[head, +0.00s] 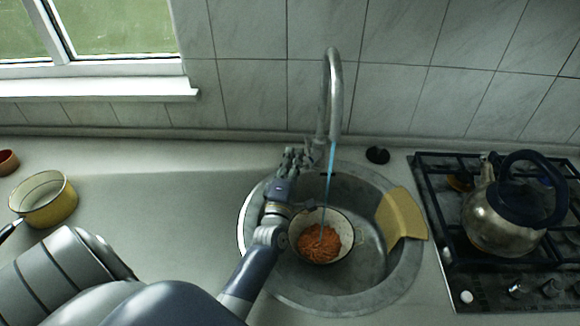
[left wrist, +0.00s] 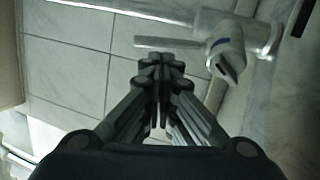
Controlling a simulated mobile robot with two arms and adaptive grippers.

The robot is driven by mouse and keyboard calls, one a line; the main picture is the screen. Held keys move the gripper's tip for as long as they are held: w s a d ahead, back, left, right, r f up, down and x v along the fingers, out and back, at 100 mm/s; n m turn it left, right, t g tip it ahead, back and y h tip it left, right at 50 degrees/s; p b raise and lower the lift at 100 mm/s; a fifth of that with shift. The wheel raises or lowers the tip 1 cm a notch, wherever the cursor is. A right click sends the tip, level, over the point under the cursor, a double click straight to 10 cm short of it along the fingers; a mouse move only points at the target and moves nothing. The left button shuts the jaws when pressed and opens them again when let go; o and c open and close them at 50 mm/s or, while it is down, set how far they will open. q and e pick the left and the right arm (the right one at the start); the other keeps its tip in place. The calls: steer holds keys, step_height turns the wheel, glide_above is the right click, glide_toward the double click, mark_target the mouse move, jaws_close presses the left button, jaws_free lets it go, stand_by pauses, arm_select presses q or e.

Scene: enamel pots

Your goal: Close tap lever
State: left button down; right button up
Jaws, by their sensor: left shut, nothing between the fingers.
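The grey metal tap (head: 333,90) rises behind the sink with a tall curved spout. A blue stream of water (head: 329,172) runs from it. My left gripper (head: 293,154) is at the sink's back edge, just left of the tap's base. In the left wrist view my left gripper (left wrist: 161,68) is shut with nothing between its fingers. There the tap lever (left wrist: 165,43), a thin rod, sticks out left from the tap body (left wrist: 228,45), just beyond the fingertips. I cannot tell whether they touch. The lever is hard to make out in the head view. My right gripper is not in view.
A pot (head: 350,239) with orange food stands in the round sink (head: 352,296) under the stream. A tan board (head: 401,215) leans at the sink's right. A kettle (head: 490,222) stands on the stove (head: 438,213). A yellow pot (head: 55,213) is at left; the counter between is clear.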

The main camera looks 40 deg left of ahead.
mark_target(308, 146)
arm_select(q)
steer(key=shift+x, duration=0.85)
steer(key=shift+r, duration=0.1)
steer(key=w+p, duration=0.1)
steer(key=w+r+g+p, duration=0.1)
steer(key=p, duration=0.1)
steer(key=shift+w+d+r+m, duration=0.1)
steer(key=shift+w+r+m, duration=0.05)
steer(key=shift+r+m, duration=0.15)
steer(key=shift+h, duration=0.3)
